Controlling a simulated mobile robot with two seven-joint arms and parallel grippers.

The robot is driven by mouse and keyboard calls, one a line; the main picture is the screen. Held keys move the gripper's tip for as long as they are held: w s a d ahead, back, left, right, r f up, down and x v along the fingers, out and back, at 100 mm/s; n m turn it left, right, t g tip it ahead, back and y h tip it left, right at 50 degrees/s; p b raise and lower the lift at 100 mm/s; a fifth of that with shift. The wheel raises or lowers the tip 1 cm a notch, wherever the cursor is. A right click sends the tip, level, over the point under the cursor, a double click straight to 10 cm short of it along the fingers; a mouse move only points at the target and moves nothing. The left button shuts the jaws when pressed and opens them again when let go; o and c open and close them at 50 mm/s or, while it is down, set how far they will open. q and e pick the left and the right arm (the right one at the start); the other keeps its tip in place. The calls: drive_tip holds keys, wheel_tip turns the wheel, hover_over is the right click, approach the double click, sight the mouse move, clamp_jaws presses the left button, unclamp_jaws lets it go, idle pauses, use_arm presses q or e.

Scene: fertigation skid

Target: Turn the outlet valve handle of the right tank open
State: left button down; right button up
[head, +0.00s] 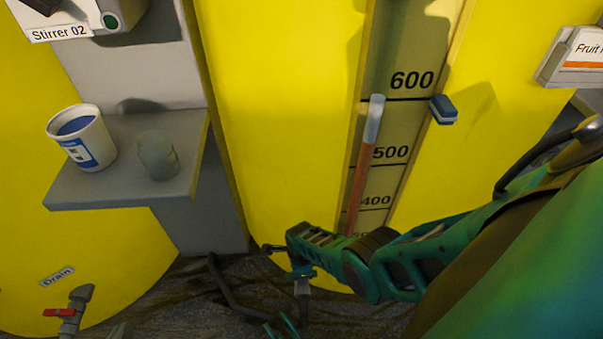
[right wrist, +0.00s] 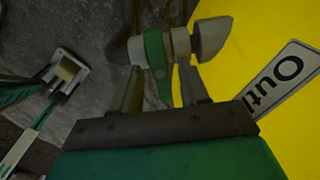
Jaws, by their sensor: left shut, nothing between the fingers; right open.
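In the right wrist view, a grey valve (right wrist: 205,38) with a green handle (right wrist: 156,55) lies at the tips of my right gripper (right wrist: 160,85). The gripper is open, with its fingers apart on either side of the handle; contact is unclear. An outlet label (right wrist: 282,85), partly cut off, is on the yellow tank beside it. My left gripper (head: 284,326) shows only in part at the bottom edge, shut and empty, below the right wrist and away from the valve.
A grey shelf (head: 120,190) with a white-blue cup (head: 82,138) and a greenish jar (head: 157,155) stands left of the right tank. A red-handled drain valve (head: 70,312) is at lower left. A level gauge (head: 395,150) runs up the right tank. Dark hoses lie on the floor.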

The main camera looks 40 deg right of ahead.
clamp_jaws()
idle(0.4)
drive_tip(key=shift+n, duration=0.3)
drive_tip(key=n, duration=0.3)
drive_tip(key=shift+n, duration=0.3)
drive_tip(key=n, duration=0.4)
drive_tip(key=shift+n, duration=0.3)
drive_tip(key=n, duration=0.5)
drive_tip(key=shift+n, duration=2.1)
unclamp_jaws()
